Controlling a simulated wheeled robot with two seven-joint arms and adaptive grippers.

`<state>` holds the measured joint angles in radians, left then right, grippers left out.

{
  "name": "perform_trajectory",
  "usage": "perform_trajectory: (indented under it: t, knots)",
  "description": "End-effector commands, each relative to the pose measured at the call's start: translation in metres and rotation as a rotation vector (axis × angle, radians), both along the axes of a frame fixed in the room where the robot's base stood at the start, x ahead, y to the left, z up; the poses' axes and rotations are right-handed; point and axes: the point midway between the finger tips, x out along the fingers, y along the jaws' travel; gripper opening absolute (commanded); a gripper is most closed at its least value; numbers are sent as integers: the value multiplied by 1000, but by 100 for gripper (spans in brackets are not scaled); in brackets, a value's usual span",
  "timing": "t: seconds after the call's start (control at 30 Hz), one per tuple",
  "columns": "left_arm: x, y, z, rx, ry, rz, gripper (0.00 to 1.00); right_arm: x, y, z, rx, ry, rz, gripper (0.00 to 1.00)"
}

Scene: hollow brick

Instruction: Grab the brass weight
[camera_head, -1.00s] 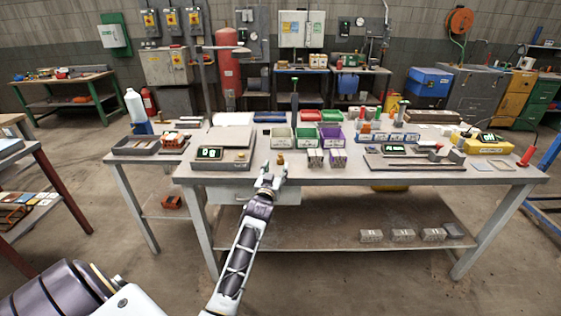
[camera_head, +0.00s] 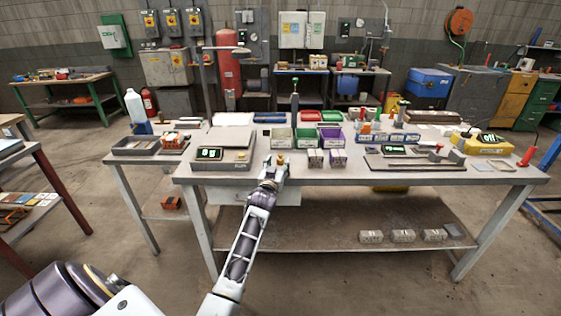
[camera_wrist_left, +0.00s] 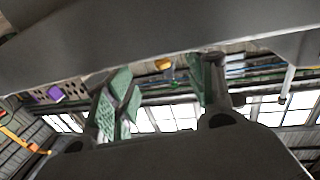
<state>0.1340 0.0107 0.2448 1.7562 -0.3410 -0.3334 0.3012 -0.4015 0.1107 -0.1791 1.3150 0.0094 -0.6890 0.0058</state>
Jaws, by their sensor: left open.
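The brass weight (camera_head: 281,159) is a small gold-coloured piece at the front edge of the workbench, left of centre. My left gripper (camera_head: 274,168) is at that edge, just in front of the weight, and partly overlaps it in the head view. In the left wrist view the fingers, with green pads, stand apart with nothing gripped. A small brass-coloured piece (camera_wrist_left: 163,64), which looks like the weight, shows beyond and between them. I cannot tell whether the fingertips reach around it. My right gripper is not in view.
A scale (camera_head: 223,158) stands left of the weight. Small labelled blocks (camera_head: 316,158) stand close on its right. Green (camera_head: 281,137), red and purple bins are behind. The bench's front edge (camera_head: 390,180) lies close to my left arm.

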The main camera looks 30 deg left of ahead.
Motion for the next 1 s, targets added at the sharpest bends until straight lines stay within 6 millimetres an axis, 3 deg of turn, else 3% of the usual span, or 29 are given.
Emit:
perform_trajectory:
  t: [0.63,1.0]
  knots:
    - [42,18,4,1,-1,-1,55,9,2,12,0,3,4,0]
    - [47,20,4,0,0,-1,55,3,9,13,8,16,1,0]
